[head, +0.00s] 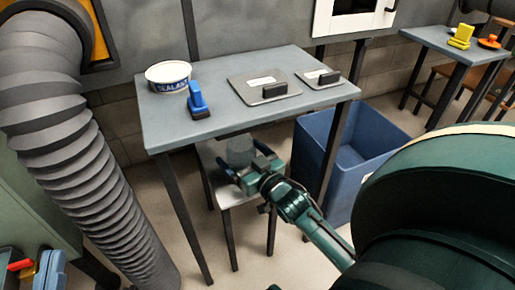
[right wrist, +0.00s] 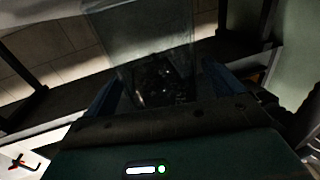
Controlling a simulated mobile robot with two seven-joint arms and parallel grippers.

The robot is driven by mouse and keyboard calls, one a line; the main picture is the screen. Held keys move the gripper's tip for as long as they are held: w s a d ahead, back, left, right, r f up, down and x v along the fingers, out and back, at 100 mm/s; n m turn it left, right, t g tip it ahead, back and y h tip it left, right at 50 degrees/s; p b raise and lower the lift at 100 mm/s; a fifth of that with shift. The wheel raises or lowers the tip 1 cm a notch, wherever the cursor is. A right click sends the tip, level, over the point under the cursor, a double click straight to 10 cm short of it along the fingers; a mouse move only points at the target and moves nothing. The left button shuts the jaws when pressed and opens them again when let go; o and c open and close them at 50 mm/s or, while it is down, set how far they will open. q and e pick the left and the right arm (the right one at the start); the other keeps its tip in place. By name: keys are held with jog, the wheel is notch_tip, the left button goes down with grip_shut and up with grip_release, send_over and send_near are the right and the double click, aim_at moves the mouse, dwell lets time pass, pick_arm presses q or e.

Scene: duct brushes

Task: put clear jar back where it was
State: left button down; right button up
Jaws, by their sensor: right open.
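The clear jar (head: 240,149) is a see-through container standing at the light stool (head: 212,168) under the grey-blue table. I cannot tell whether its base touches the stool. My right gripper (head: 247,161) is at the jar with its blue fingers open, one on each side of it. In the right wrist view the jar (right wrist: 150,40) shows as a faint clear shape between the fingers (right wrist: 152,88). The gripper hides the jar's lower part in the head view. My left gripper is not in view.
The table (head: 215,122) above carries a white sealant tub (head: 168,75), a blue brush (head: 197,100) and two flat plates with black handles (head: 274,90). A blue bin (head: 375,150) stands to the right. A ribbed grey duct (head: 75,140) stands at left.

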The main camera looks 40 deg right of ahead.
jog(key=s+p, duration=0.1)
jog(key=s, duration=0.3)
jog(key=shift+r, duration=0.15)
pick_arm(q)
jog(key=shift+s+a+f+g+y+p, duration=0.2)
jog(key=shift+f+g+y+p, duration=0.1)
jog(key=shift+f+y+p, duration=0.35)
pick_arm(e)
jog(key=s, duration=0.6)
pick_arm(q)
jog(key=shift+s+f, duration=0.1)
pick_arm(e)
jog(key=shift+s+a, duration=0.1)
